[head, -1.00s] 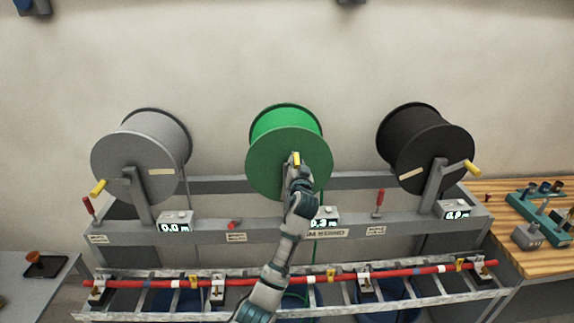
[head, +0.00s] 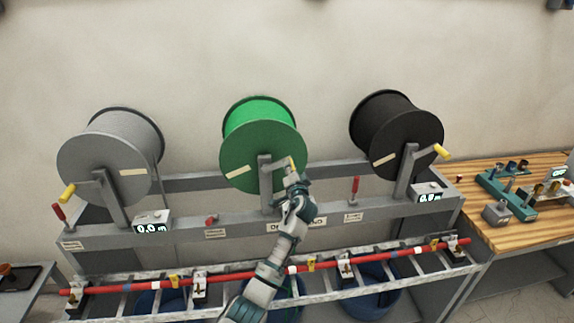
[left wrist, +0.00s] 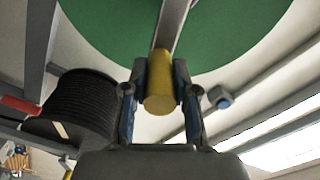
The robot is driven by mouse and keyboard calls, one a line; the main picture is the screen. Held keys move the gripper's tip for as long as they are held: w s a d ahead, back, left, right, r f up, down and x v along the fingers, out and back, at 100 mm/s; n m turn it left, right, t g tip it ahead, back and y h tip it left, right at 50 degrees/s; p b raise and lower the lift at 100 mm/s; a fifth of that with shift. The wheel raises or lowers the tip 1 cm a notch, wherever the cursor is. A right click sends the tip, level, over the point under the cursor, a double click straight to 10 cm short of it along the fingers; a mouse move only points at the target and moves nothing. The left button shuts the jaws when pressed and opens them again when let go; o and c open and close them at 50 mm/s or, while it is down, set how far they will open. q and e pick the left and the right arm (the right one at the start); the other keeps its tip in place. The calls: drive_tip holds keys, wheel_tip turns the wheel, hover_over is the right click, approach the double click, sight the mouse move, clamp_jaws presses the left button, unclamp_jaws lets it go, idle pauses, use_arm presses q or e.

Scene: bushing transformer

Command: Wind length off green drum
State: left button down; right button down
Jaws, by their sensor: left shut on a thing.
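My left gripper (head: 293,176) is at this handle. In the left wrist view, the yellow handle (left wrist: 159,90) sits between the two fingers of the gripper (left wrist: 160,100), shut on it, with the green flange (left wrist: 110,35) behind. My arm hides the green drum's length counter. My right gripper is not in view.
A grey drum (head: 100,165) stands left and a black drum (head: 385,140) right, each with a yellow crank. A ladder-like tray (head: 320,290) with a red rod crosses in front, above blue bins (head: 375,290). A wooden bench (head: 490,235) with tools stands at right.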

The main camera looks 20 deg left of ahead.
use_arm(q)
drive_tip(key=shift+f+m, duration=0.4)
drive_tip(key=shift+f, duration=0.15)
drive_tip(key=shift+w+d+f+b, duration=0.1)
drive_tip(key=shift+d+f+b, duration=0.05)
drive_tip(key=shift+f+b, duration=0.35)
drive_tip(key=shift+w+d+f+b, duration=0.1)
drive_tip(key=shift+f+b, duration=0.2)
drive_tip(key=shift+f, duration=0.25)
drive_tip(key=c, duration=1.2)
unclamp_jaws()
drive_tip(key=o, duration=0.3)
drive_tip(key=shift+w+a, duration=0.1)
drive_tip(key=shift+w, duration=0.05)
drive_tip(key=shift+a, duration=0.1)
